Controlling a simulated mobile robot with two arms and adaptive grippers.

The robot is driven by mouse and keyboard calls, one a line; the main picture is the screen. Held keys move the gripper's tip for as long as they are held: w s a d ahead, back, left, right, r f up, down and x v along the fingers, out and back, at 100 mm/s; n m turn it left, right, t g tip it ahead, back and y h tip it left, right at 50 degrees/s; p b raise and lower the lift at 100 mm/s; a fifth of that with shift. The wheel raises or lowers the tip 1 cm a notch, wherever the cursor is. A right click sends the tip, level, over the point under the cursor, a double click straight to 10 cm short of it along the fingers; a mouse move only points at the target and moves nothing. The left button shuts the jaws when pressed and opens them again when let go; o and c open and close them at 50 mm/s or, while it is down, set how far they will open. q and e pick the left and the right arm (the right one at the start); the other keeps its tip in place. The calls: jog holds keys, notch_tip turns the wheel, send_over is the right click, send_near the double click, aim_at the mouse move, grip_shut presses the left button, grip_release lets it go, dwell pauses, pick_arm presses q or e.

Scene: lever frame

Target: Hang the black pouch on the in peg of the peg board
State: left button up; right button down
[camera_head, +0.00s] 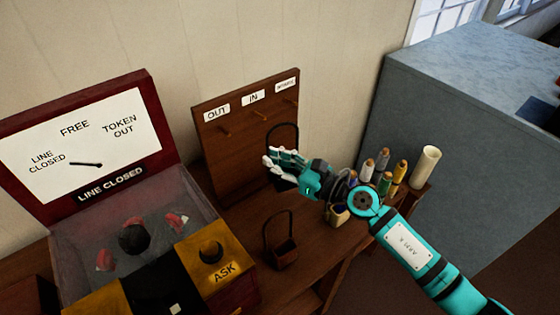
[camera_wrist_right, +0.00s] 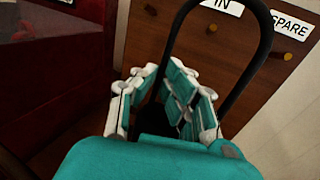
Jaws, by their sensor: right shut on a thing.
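My right gripper (camera_head: 280,166) is shut on the black pouch (camera_head: 283,184), in front of the peg board (camera_head: 225,171). The pouch's black loop handle (camera_head: 283,127) stands up above the fingers, and its body is mostly hidden by them. In the right wrist view the handle (camera_wrist_right: 262,62) arches in front of the board, and my right gripper (camera_wrist_right: 172,92) closes around the pouch. The in peg (camera_head: 260,115) sticks out below the IN label, bare, up and left of the handle. In the wrist view the in peg (camera_wrist_right: 212,28) appears inside the loop's outline. My left gripper is not in view.
Several spools (camera_head: 383,165) and a cream cylinder (camera_head: 425,167) stand at right. The out peg (camera_head: 225,132) and spare peg (camera_head: 291,102) are bare. A red-framed box (camera_head: 160,110) with an ASK button fills the left.

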jog(key=shift+w+a+f+b, duration=0.1)
jog(key=shift+w+a+b, duration=0.25)
jog(key=shift+w+a, duration=0.45)
jog(key=shift+w+a+f+b, duration=0.1)
jog(key=shift+w+a+b, duration=0.4)
jog(key=shift+w, duration=0.65)
jog(key=shift+w+a+f+b, duration=0.1)
jog(key=shift+w+a+b, duration=0.15)
jog(key=shift+w+a, duration=0.6)
jog(key=shift+w+a+f+b, duration=0.2)
jog(key=shift+w+f+b, duration=0.3)
jog(key=shift+w+b, duration=0.15)
jog(key=c, duration=1.4)
grip_release()
jog(key=shift+s+f, duration=0.1)
